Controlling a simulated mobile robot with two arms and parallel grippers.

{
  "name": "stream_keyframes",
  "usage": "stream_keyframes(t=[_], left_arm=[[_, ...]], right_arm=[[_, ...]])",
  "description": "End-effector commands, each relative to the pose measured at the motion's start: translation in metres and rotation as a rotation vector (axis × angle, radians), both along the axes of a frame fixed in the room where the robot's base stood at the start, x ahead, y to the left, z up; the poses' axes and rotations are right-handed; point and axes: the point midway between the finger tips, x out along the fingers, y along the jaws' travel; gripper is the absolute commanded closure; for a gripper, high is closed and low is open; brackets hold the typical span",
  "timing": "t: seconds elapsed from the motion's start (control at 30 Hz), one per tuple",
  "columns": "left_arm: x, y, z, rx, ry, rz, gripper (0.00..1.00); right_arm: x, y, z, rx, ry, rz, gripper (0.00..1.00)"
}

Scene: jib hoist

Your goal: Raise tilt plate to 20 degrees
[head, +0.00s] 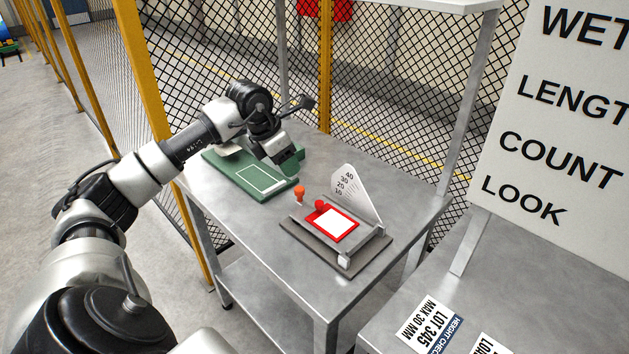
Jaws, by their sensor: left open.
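The tilt plate (350,228) is a red-edged plate with a white face, on a grey base (310,247) on the metal table. It looks about flat. A red knob (320,205) sits at its far left edge. A white scale (352,191) marked 10 to 40 stands upright behind it. An orange-topped peg (299,193) stands at the base's back left. My left gripper (287,163) is open and empty, above the green board, to the left of the tilt plate and apart from it. My right gripper is out of view.
A green board (236,176) with a white outline lies at the table's left. The metal table (262,228) has bare room in front of the board. Mesh fencing (400,100) stands behind. A sign (560,110) and labels (430,325) are at the right.

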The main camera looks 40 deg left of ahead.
Motion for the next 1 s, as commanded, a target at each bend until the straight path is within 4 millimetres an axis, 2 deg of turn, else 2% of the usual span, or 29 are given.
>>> stream_keyframes(t=[0.17,0.3,0.37,0.5,0.7,1.0], left_arm=[[0.006,-0.002,-0.019,0.000,0.007,0.001,0.48],[0.016,-0.007,-0.045,-0.004,0.007,-0.001,0.48],[0.020,-0.009,-0.056,-0.003,0.006,-0.001,0.48],[0.029,-0.012,-0.077,-0.002,0.005,-0.001,0.48],[0.036,-0.014,-0.096,-0.002,0.004,0.000,0.48],[0.037,-0.014,-0.099,0.000,0.003,-0.002,0.48]], right_arm=[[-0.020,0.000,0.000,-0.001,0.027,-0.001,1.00],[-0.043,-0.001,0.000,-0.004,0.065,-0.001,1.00],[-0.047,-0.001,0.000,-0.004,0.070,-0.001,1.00],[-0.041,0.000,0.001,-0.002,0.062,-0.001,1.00],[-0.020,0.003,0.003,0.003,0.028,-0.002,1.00],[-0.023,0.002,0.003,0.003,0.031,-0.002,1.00]])
